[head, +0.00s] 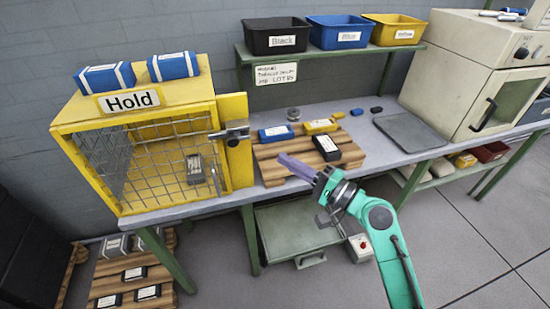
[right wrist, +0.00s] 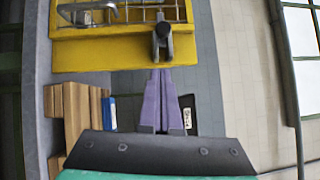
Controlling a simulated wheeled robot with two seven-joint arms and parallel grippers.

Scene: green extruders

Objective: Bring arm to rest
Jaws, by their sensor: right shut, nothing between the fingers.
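My right gripper (head: 284,158) has purple fingers and reaches in from the lower right in the head view. Its fingers are closed together with nothing between them, above the front of the wooden pallet (head: 270,171) on the bench. In the right wrist view the closed fingers (right wrist: 161,72) point toward the latch (right wrist: 161,35) of the yellow cage. My right arm is turquoise and bent in front of the bench. My left gripper is not in view.
A yellow Hold cage (head: 243,160) with mesh door stands left, its latch (head: 232,135) near my gripper. Blue, yellow and black packs (head: 348,151) lie on the pallet. A grey plate (head: 408,132) and an oven (head: 485,75) are right. Labelled bins (head: 275,41) sit on the shelf.

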